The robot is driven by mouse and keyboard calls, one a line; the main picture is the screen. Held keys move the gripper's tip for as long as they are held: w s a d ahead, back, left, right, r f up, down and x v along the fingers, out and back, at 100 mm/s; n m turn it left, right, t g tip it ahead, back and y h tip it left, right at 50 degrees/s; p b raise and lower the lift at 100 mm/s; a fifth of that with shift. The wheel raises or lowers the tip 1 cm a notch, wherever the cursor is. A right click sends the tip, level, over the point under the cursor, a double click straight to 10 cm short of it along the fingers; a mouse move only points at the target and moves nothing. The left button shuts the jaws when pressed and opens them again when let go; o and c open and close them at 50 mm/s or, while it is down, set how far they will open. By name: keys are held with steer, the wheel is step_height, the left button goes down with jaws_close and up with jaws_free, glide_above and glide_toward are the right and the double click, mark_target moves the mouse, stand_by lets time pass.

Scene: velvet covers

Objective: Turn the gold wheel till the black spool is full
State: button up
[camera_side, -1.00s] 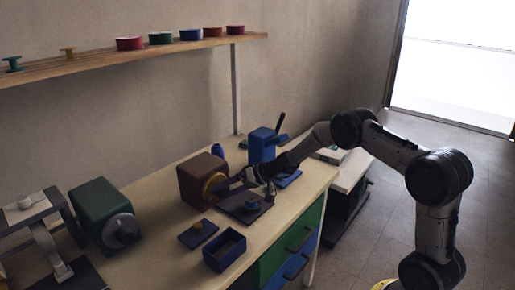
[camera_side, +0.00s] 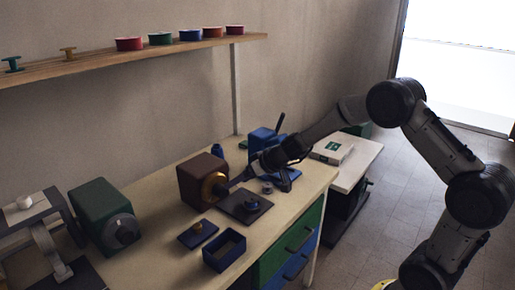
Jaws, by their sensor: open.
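The gold wheel (camera_side: 213,187) is on the front of a brown box (camera_side: 193,172) on the bench. My gripper (camera_side: 236,183) reaches in from the right, with its fingers just right of the wheel. It is open, and I cannot tell whether a finger touches the wheel. A dark spool-like piece (camera_side: 250,206) stands on a dark square plate (camera_side: 234,212) in front of the gripper. I cannot tell for sure that it is the black spool, or how full it is.
A green box with a grey wheel (camera_side: 122,230) stands to the left. A small plate with a gold knob (camera_side: 198,228) and an open blue box (camera_side: 224,251) lie in front. A blue device (camera_side: 264,142) stands behind the gripper. A shelf (camera_side: 100,59) holds several coloured spools.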

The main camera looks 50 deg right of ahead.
steer(key=s+a+r+n+t, duration=0.1)
steer(key=s+a+r, duration=0.15)
steer(key=r, duration=0.45)
steer(key=s+a+r+n, duration=0.1)
steer(key=s+a+r, duration=0.15)
steer(key=r, duration=0.45)
steer(key=s+a+r+n+y, duration=0.2)
steer(key=s+a+r, duration=0.3)
steer(key=s, duration=0.5)
steer(key=shift+a+r+n, duration=0.15)
steer(key=shift+r+n, duration=0.45)
steer(key=shift+r, duration=0.05)
